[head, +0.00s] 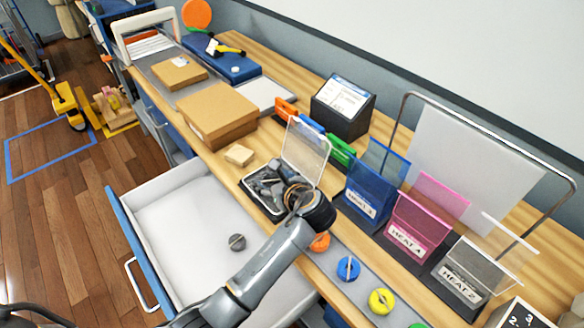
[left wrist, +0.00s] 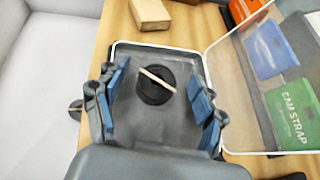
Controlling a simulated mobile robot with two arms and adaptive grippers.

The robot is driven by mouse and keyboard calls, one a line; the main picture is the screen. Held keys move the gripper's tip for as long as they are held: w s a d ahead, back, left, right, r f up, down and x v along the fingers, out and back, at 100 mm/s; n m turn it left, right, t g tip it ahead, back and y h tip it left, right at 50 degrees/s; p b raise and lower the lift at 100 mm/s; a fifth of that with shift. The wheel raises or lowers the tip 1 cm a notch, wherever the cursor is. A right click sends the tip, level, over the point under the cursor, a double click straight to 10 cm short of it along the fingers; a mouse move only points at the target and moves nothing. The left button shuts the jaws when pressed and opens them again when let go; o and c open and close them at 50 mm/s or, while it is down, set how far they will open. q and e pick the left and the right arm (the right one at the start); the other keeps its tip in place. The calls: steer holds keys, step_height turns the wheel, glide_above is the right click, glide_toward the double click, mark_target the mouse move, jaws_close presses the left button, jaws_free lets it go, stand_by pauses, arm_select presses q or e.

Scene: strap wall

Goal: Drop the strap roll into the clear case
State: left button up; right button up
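The clear case (head: 249,199) lies open on the wooden bench, its transparent lid (head: 306,150) standing up. My left gripper (head: 266,182) is over the case and hides much of its inside in the head view. In the left wrist view, a black strap roll (left wrist: 155,87) with a pale band across it lies inside the case (left wrist: 165,128). The left fingers (left wrist: 158,100) are spread wide on either side of the roll, with gaps to it. Another dark round roll (head: 237,242) lies in the open white drawer. My right gripper is not in view.
Cardboard boxes (head: 216,116) and a small tan block (head: 239,155) stand beyond the case. Blue, pink and clear holders (head: 405,231) stand to its right. Blue and yellow discs (head: 381,301) lie on a grey strip in front. The open drawer (head: 180,205) is mostly empty.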

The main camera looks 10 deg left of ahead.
arm_select(q)
steer(key=shift+s+d+r, duration=0.1)
steer(key=shift+s+d, duration=0.05)
steer(key=v, duration=0.7)
stand_by(0.4)
